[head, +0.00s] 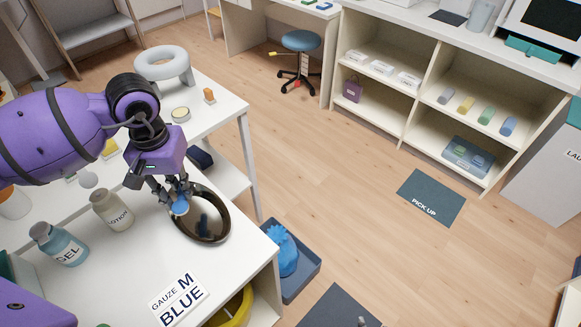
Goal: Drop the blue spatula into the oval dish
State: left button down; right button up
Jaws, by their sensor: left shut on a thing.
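My left gripper (176,203) comes in from the left and points down over the white table. It is shut on the blue spatula (180,206), of which only a small light-blue part shows between the fingers. The rest of the spatula is hidden. The oval dish (222,236), dark with a brownish rim and a shiny inside, lies on the table. The gripper is over the dish's left side. I cannot tell whether the spatula touches the dish. My right gripper is not in view.
A lotion bottle (112,210) and a gel bottle (60,244) stand left of the dish. A gauze label card (178,298) lies in front. A white ring cushion (163,65) is at the back. A blue bin (306,274) stands on the floor beside the table.

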pick_arm(q)
jog(key=c, duration=1.5)
grip_release()
jog(key=shift+f, duration=0.15)
notch_tip(320, 180, up, 12)
jog(key=shift+r, duration=0.1)
jog(key=shift+s, duration=0.1)
